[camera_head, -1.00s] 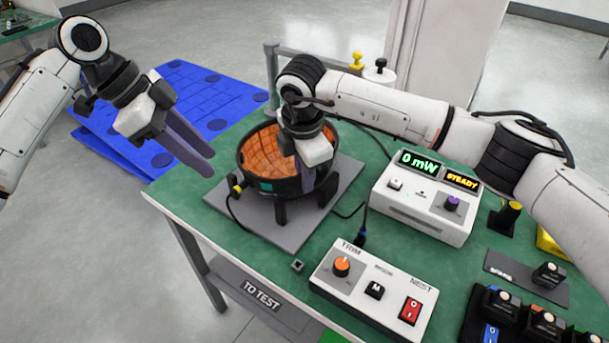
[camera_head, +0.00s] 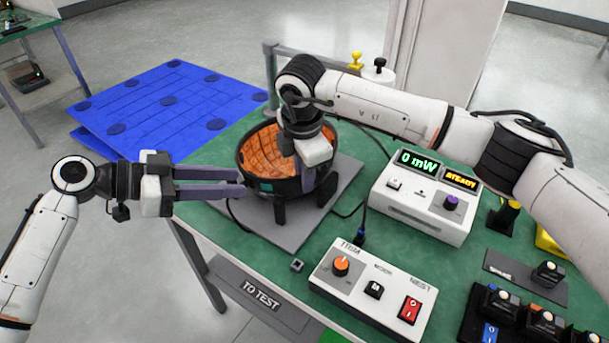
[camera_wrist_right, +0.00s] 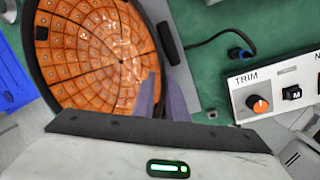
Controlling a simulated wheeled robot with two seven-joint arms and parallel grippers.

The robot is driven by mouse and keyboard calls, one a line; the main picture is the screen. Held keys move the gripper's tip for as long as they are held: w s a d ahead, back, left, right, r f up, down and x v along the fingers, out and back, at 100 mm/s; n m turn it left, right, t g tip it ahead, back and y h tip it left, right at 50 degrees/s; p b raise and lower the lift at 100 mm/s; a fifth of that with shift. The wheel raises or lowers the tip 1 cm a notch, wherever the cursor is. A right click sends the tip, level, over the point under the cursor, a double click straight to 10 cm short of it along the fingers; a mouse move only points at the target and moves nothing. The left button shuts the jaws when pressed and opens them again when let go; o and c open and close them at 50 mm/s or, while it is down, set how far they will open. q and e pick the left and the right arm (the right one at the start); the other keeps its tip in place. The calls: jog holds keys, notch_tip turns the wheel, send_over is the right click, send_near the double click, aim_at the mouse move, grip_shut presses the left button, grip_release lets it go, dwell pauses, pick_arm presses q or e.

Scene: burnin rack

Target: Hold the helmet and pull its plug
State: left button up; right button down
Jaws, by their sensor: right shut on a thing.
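The helmet (camera_head: 262,152), a dark bowl with an orange segmented lining, stands on a grey plate (camera_head: 290,238) on the green table. Its lining (camera_wrist_right: 95,50) fills the upper left of the right wrist view. My right gripper (camera_head: 322,180) is shut on the helmet's near right rim; its fingers (camera_wrist_right: 160,100) show there too. My left gripper (camera_head: 242,182) points right, its two fingers apart, with the tips at the helmet's left side. The yellow plug on that side is hidden by these fingers. Its dark cable (camera_head: 233,211) shows just below them.
A meter box (camera_head: 425,205) reading 0 mW and STEADY stands right of the helmet. A TRIM control box (camera_head: 372,290) is at the front. A small dark block (camera_head: 297,265) lies near the front edge. Blue mats (camera_head: 165,105) lie on the floor behind left.

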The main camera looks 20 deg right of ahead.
jog(key=shift+d+f, duration=0.15)
jog(key=shift+d, duration=0.1)
pick_arm(q)
jog(key=s+a+f+n+t+h, duration=0.1)
jog(key=s+a+f+n+t, duration=0.3)
jog(key=a+t, duration=0.2)
jog(key=t, duration=0.2)
jog(key=shift+f+n+t, duration=0.15)
jog(key=shift+n+t, duration=0.25)
jog(key=shift+x, duration=4.45)
jog(key=shift+s, duration=0.1)
grip_shut()
